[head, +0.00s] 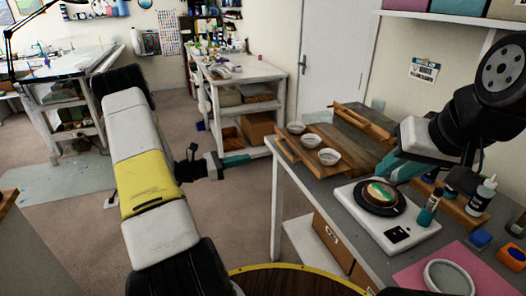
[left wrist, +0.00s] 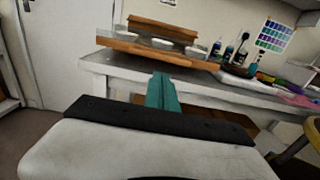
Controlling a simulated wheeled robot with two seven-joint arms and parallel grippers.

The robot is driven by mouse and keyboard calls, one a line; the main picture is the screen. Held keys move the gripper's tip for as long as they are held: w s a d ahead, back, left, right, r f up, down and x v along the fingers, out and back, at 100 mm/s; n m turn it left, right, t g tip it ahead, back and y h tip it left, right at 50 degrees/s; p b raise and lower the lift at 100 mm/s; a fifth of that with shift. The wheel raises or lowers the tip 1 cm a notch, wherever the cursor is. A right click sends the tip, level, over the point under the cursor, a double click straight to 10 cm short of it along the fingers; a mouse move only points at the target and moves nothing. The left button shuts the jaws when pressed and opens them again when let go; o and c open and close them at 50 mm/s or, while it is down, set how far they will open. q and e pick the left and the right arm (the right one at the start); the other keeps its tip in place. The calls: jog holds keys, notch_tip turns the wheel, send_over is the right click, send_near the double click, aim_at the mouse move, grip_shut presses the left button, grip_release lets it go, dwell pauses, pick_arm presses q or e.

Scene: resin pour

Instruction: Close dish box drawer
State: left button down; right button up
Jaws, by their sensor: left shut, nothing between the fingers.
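The wooden dish box (head: 345,140) sits on the grey-topped table. Its drawer (head: 306,160) is pulled out toward the left, over the table's edge, with three small white bowls (head: 328,157) in it. The drawer also shows in the left wrist view (left wrist: 150,49), above my gripper. My left gripper (head: 248,158) is shut and empty, left of the drawer front (head: 285,149) and apart from it. It also shows in the left wrist view (left wrist: 162,78). My right gripper (head: 385,170) is over the table by a round piece; whether its fingers are open is unclear.
A white scale (head: 410,236) with a round green-and-brown piece (head: 381,193) stands in front of the box. Bottles (head: 482,196), a pink mat (head: 410,277) and a grey ring dish (head: 448,279) lie at right. Floor left of the table (head: 240,205) is clear.

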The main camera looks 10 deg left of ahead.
pick_arm(q)
send_near(304, 146)
jog(key=shift+s+a+r, duration=0.25)
jog(key=shift+s+a, duration=0.65)
jog(key=shift+s, duration=0.3)
jog(key=x, duration=1.3)
jog(key=shift+r, duration=0.1)
jog(key=shift+w+d, duration=0.1)
jog(key=shift+d, duration=0.05)
